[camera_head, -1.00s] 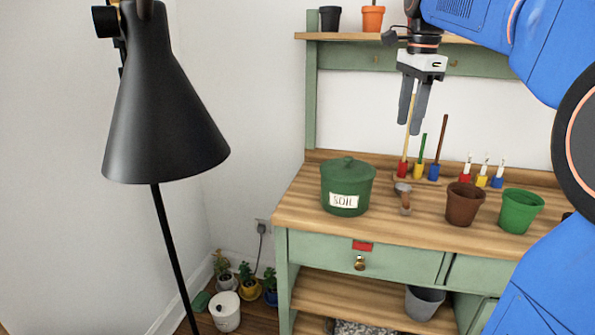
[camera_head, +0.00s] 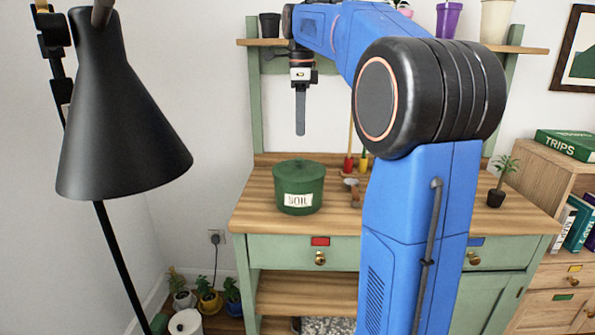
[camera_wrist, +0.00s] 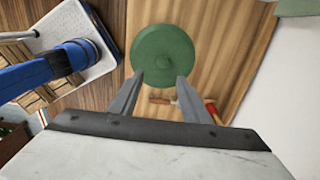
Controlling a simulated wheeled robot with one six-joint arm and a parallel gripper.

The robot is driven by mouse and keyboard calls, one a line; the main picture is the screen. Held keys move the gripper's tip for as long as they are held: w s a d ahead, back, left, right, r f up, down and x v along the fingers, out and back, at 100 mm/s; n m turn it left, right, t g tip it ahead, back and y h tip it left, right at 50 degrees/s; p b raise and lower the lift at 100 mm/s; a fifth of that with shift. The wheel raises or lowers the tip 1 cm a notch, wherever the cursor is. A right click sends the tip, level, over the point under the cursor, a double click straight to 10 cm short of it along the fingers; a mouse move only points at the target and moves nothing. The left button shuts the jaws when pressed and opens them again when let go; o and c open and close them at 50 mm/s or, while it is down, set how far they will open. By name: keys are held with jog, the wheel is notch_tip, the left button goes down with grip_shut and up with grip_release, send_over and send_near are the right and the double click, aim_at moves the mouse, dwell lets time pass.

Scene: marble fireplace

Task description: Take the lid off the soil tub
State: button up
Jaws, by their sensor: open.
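The green soil tub (camera_head: 299,203) stands upright on the wooden bench, with a white SOIL label on its front. Its green lid (camera_head: 299,169) sits on top, with a small raised knob. In the wrist view the round lid (camera_wrist: 163,50) lies beyond my fingertips, seen from above. My gripper (camera_head: 300,130) hangs pointing down, well above the tub and apart from it. In the head view its fingers overlap edge-on; in the wrist view the two fingers (camera_wrist: 160,80) are apart with nothing between them.
The wooden bench top (camera_head: 250,212) is clear left of the tub. A small trowel (camera_head: 352,190) lies just right of it. A black floor lamp (camera_head: 120,130) stands at the left front. A shelf with a dark pot (camera_head: 269,25) is above. My arm hides much of the bench's right side.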

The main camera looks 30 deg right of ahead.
send_over(299, 158)
jog(key=f, duration=0.4)
jog(key=shift+s+f, duration=0.35)
jog(key=shift+s, duration=0.05)
jog(key=shift+w+f, duration=0.2)
jog(key=shift+f, duration=1.1)
jog(key=shift+w+f, duration=0.2)
jog(key=shift+f, duration=1.05)
jog(key=shift+c, duration=0.4)
grip_shut()
